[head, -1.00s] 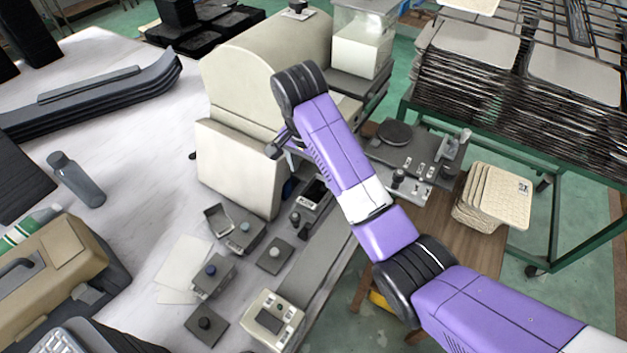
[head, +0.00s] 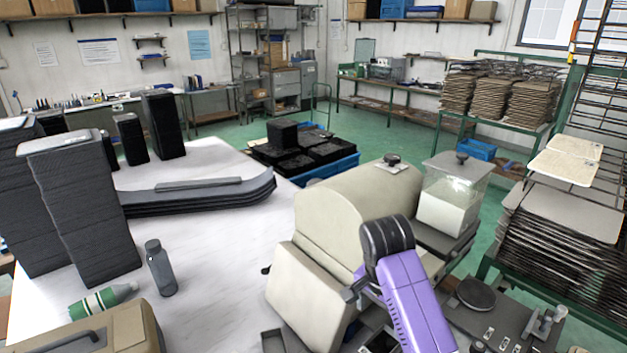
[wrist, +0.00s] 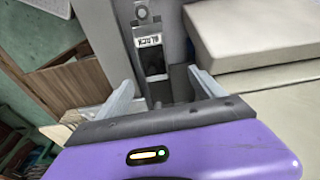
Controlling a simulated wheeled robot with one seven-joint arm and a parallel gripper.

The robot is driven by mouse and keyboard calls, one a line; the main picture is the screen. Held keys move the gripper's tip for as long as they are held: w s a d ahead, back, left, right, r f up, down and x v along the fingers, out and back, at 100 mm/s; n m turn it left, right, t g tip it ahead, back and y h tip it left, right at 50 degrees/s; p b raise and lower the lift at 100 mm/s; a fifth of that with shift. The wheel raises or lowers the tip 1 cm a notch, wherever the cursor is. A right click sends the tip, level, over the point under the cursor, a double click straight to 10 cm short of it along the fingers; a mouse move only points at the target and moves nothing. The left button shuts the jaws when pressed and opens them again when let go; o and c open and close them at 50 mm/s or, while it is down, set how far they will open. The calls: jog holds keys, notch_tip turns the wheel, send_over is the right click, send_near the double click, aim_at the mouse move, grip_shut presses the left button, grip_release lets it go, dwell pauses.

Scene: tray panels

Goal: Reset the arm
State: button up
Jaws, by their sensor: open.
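My purple arm (head: 413,300) rises from the bottom of the head view, in front of the cream machine. My gripper (wrist: 160,88) shows in the wrist view with its two grey fingers spread apart and nothing between them. Beyond the fingers is a grey panel with a small label and a dark switch or slot (wrist: 153,62). In the head view the fingers are mostly hidden behind the arm, close to the cream machine (head: 345,225).
A clear container of white material (head: 450,200) stands right of the machine. A rack of stacked trays (head: 570,215) is at the right. The white table (head: 215,230) holds dark stacked panels (head: 80,210) and a grey bottle (head: 160,268). Green floor lies open behind.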

jog(key=w+a+r+n+t+y, duration=0.1)
jog(key=w+a+r+n+t, duration=0.1)
jog(key=w+t, duration=0.2)
jog(key=w+a+r+n+t+y, duration=0.1)
jog(key=w+a+r+n+t, duration=0.1)
jog(key=w+n+t, duration=0.15)
jog(key=s+d+f+n+t+b, duration=0.1)
jog(key=s+d+f+t+b, duration=0.1)
jog(key=s, duration=1.5)
jog(key=s+d+f+n+t+b, duration=0.1)
jog(key=s+f+n+b, duration=0.1)
jog(key=s, duration=1.5)
jog(key=s+d+f+n+t+b, duration=0.1)
jog(key=s+d+t+b, duration=0.1)
jog(key=s, duration=1.5)
jog(key=shift+s+d+f+n+t+h+b, duration=0.15)
jog(key=shift+d+f+n+t+h+b, duration=0.2)
jog(key=shift+b, duration=0.3)
